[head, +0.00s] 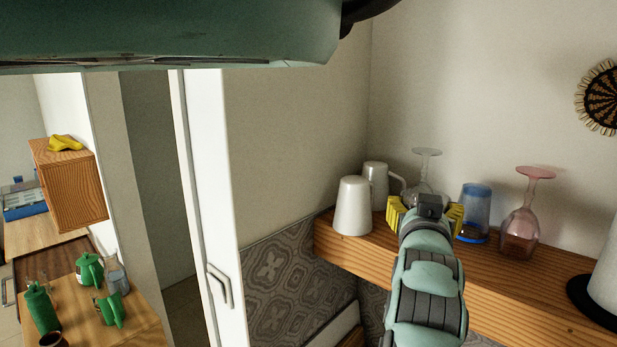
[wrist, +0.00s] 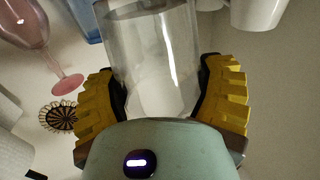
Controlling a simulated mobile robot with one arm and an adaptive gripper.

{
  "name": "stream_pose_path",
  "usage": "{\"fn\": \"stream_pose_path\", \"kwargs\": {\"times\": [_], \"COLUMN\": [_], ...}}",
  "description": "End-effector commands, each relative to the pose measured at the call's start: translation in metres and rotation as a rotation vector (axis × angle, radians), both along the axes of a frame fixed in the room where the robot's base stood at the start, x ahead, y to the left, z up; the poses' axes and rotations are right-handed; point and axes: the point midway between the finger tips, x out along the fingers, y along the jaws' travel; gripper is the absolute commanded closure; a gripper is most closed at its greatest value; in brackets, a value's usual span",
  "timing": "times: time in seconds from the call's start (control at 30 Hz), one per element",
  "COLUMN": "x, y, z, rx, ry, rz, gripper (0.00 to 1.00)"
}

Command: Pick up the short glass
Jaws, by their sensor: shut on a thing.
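My gripper (head: 427,211) is at the wood shelf, its yellow fingers on both sides of a clear short glass (wrist: 153,48). In the wrist view the gripper (wrist: 160,85) is shut on the glass, with a finger touching each side. In the head view my gripper and wrist mostly hide this glass. I cannot tell whether its base is on the shelf or lifted off it.
Two white mugs (head: 353,206) stand left of my gripper on the shelf (head: 500,272). A clear stemmed glass (head: 427,153) is upside down behind it. A blue glass (head: 475,205) and a pink upside-down stemmed glass (head: 522,222) stand close on the right.

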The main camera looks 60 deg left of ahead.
Motion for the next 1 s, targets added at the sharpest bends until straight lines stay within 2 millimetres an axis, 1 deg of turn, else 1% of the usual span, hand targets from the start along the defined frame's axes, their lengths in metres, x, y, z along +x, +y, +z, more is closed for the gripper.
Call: {"fn": "stream_pose_path", "kwargs": {"times": [0.03,0.1,0.2,0.43,0.7,1.0], "x": [-0.006,-0.012,-0.028,-0.057,-0.07,-0.076], "y": [-0.002,-0.007,-0.015,-0.035,-0.043,-0.047], "z": [0.01,0.01,0.011,0.012,0.01,0.009], "rx": [-0.007,-0.01,-0.008,-0.01,0.002,-0.001], "ry": [0.005,0.002,0.003,0.002,0.003,-0.003], "rz": [0.005,0.004,0.006,0.006,0.0,0.0], "gripper": [0.7,0.7,0.7,0.7,0.7,0.7]}}
